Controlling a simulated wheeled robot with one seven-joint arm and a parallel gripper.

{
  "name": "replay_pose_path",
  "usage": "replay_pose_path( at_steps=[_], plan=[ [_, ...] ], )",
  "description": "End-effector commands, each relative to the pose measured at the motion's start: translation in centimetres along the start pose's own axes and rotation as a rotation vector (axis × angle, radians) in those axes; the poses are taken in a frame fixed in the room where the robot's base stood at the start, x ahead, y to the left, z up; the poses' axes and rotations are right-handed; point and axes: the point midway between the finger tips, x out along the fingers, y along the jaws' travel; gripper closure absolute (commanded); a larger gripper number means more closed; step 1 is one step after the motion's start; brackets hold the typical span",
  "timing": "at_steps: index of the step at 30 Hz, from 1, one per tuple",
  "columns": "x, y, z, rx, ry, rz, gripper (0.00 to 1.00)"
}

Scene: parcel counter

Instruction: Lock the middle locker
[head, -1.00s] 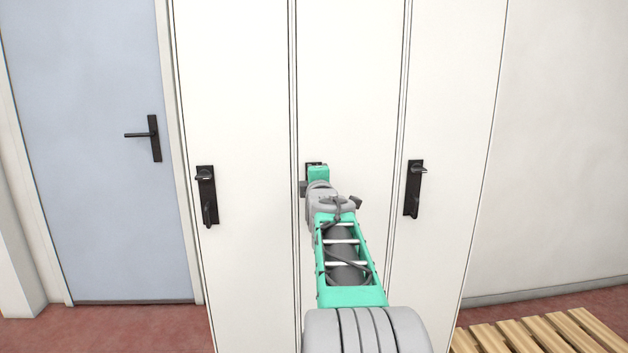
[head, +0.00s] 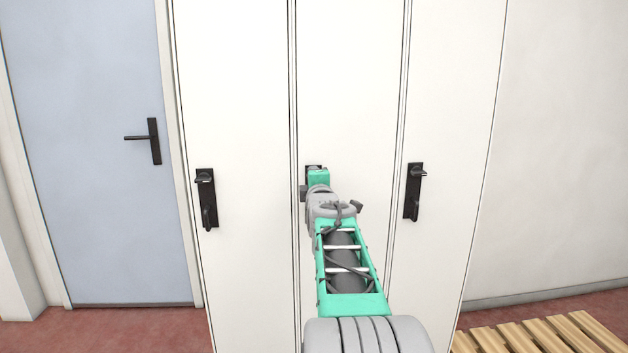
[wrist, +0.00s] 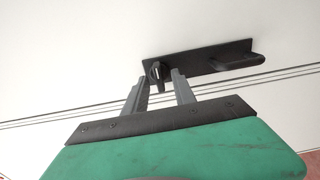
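The middle locker (head: 350,80) is a tall white door, and it looks closed. Its black lock plate (head: 313,167) is mostly hidden behind my arm in the head view. In the wrist view the lock plate (wrist: 205,62) shows with a small turn knob (wrist: 158,73) at its left end and a pull handle (wrist: 245,60) at its right end. My gripper (wrist: 161,78) is open, its two fingers apart with the knob between or just beyond their tips. I cannot tell whether either finger touches the knob.
The left locker (head: 235,90) and right locker (head: 450,90) each have a similar black plate with knob and handle. A blue door (head: 85,180) with a black lever stands at the left. A slatted wooden bench (head: 540,335) is at the lower right.

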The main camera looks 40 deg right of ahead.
Motion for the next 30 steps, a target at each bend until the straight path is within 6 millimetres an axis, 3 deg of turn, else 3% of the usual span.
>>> replay_pose_path(
  at_steps=[10,24,26,29,30],
  plan=[
    [-6.3,0.0,0.1,-0.001,-0.001,0.000,0.68],
    [-7.0,0.0,-0.1,0.003,0.001,-0.002,0.68],
    [-7.3,0.3,-0.8,0.028,0.013,-0.022,0.68],
    [-8.8,0.4,-4.8,0.161,0.066,-0.139,0.68],
    [-10.2,0.1,-7.2,0.244,0.090,-0.220,0.68]
  ],
)
